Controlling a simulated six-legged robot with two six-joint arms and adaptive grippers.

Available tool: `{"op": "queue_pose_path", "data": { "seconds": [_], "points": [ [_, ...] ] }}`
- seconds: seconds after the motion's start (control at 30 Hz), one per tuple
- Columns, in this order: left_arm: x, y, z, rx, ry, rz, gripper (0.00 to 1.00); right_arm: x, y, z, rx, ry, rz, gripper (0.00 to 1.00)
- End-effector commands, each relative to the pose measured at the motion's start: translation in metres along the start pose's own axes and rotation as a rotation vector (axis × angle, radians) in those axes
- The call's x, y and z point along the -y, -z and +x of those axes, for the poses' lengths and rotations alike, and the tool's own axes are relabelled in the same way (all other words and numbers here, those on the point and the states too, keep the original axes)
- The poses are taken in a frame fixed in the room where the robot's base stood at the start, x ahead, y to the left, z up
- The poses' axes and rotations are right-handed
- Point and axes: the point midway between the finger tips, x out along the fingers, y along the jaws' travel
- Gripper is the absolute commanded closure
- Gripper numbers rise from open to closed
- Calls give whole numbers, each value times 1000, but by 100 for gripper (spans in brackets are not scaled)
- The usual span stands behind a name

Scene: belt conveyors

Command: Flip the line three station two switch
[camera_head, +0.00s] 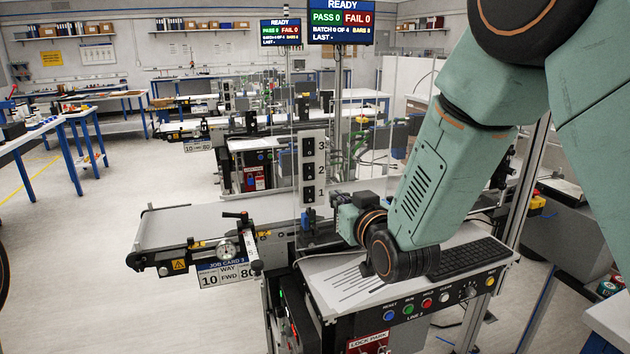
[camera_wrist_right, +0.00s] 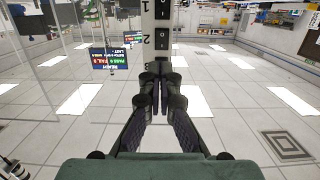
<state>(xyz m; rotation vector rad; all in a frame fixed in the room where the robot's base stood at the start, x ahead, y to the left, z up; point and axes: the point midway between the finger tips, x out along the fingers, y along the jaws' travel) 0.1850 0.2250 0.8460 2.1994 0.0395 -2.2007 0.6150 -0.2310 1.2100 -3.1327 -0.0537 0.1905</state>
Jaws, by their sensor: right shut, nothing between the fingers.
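An upright pale switch panel (camera_head: 314,136) stands behind the near conveyor, with black switches labelled 3, 2 and 1 from top to bottom. The switch beside the 2 (camera_head: 308,170) is the middle one; it also shows in the right wrist view (camera_wrist_right: 163,34), where the picture is upside down. Its position is too small to tell. My right gripper (camera_wrist_right: 161,78) is shut and empty, its fingertips overlapping the panel near the 3 in that view. In the head view, my right gripper (camera_head: 322,226) is low beside the panel, partly hidden by my wrist. My left gripper is out of view.
The near conveyor belt (camera_head: 185,226) is empty. Clear guard panels and posts stand around the panel. Open floor lies left.

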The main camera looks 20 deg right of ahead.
Motion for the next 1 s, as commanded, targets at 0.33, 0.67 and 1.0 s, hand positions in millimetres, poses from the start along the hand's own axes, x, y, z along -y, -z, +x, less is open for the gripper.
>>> {"op": "queue_pose_path", "data": {
  "seconds": [0.33, 0.67, 1.0],
  "points": [
    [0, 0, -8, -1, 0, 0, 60, 1, 1, 44, -1, 0, -1, 100],
    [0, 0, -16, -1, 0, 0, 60, 2, 0, 93, 0, 0, -1, 100],
    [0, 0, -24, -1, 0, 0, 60, 1, 1, 132, 0, 0, -1, 100]
  ]
}}
